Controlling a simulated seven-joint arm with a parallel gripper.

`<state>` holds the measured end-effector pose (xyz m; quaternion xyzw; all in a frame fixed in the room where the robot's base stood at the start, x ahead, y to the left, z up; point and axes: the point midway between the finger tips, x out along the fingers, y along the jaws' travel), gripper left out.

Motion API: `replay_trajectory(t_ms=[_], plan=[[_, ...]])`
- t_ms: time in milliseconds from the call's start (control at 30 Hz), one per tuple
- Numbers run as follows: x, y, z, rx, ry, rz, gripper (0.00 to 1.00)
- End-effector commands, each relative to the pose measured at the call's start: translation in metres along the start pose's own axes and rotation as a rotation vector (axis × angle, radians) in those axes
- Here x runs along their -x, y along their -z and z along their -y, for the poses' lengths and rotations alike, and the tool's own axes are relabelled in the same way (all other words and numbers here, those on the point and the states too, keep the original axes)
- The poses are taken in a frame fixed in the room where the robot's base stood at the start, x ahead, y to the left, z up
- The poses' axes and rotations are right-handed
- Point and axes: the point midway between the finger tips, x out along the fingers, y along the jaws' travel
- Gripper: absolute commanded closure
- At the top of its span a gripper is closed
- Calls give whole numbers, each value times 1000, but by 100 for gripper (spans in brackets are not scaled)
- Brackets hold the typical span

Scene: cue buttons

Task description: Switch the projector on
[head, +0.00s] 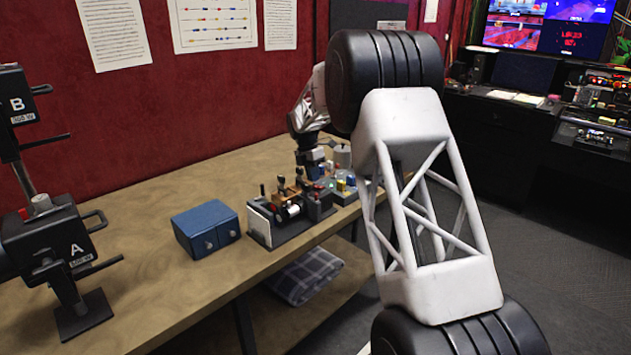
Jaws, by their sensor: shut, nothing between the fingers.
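A small panel with coloured buttons (346,193) sits on the wooden table by the wall, at its far end; blue, yellow and red caps and a green light show. My gripper (314,172) points down above or beside this panel, apart from the left-hand devices. Its fingers are small and partly lost among the things behind them; it is shut and holds nothing.
A lever box (283,228) stands left of the panel, with a blue two-knob box (207,228) beside it. A grey cylinder (343,155) is behind the panel. A folded plaid cloth (303,276) lies below the table (165,285). My arm covers the right middle.

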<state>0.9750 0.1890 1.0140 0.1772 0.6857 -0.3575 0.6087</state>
Motion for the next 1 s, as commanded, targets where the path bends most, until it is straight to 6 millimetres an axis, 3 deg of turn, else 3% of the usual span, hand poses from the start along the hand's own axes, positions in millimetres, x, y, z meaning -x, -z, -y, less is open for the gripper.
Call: replay_trajectory(t_ms=[500, 733, 1000], plan=[[90, -3, -8, -3, -5, 5, 100], [112, -3, -11, -4, -4, 4, 100], [118, -3, -11, -4, -4, 4, 100]])
